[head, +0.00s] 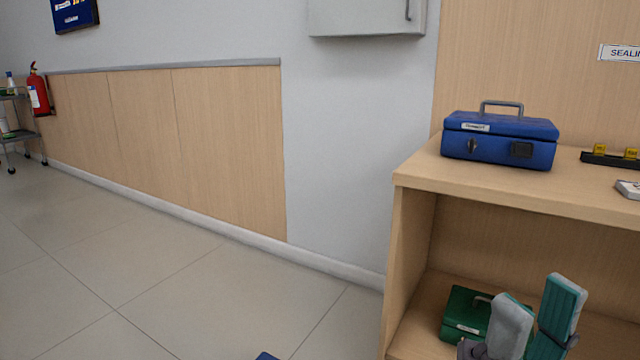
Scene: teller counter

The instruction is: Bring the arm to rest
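My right gripper (537,297) shows at the bottom right, in front of the wooden shelf unit (410,250). Its two fingers, with grey and teal surfaces, stand apart with nothing seen between them. A green cash box (462,314) sits in the lower compartment, partly hidden behind the gripper. I cannot tell whether the gripper touches it. A blue cash box (545,130) with a grey handle stands on the unit's top, well above the gripper. My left gripper is not in view.
A black holder with yellow pieces (610,158) and a grey item (628,188) lie on the top at right. A grey wall cabinet (365,18) hangs above. A fire extinguisher (39,92) and cart (22,135) stand far left. The floor at left is mostly clear.

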